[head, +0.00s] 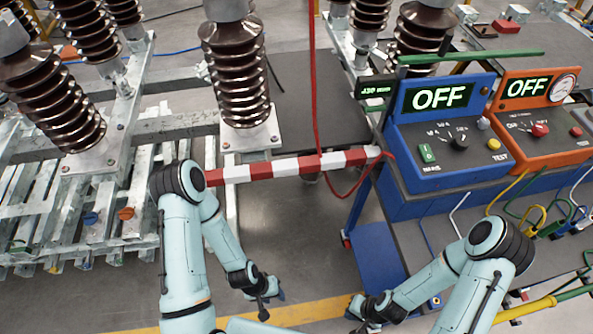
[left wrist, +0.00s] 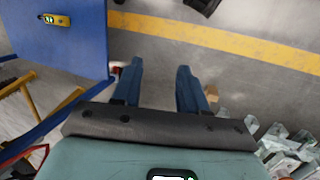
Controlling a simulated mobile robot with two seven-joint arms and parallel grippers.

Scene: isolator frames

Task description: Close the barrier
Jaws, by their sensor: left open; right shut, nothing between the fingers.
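The barrier (head: 290,166) is a red-and-white striped pole in the head view. It runs nearly level between the insulator stand and the blue test cabinet. Its left end meets my left arm in the picture, which may hide part of it. My right gripper (head: 360,311) is shut and empty, low at the centre right.
Brown insulators (head: 237,75) stand on metal frames behind and left. A blue test cabinet (head: 445,130) and an orange one (head: 540,115), both reading OFF, stand at right among cables. A yellow floor line (head: 310,311) crosses below. The left wrist view shows a blue panel (left wrist: 75,60).

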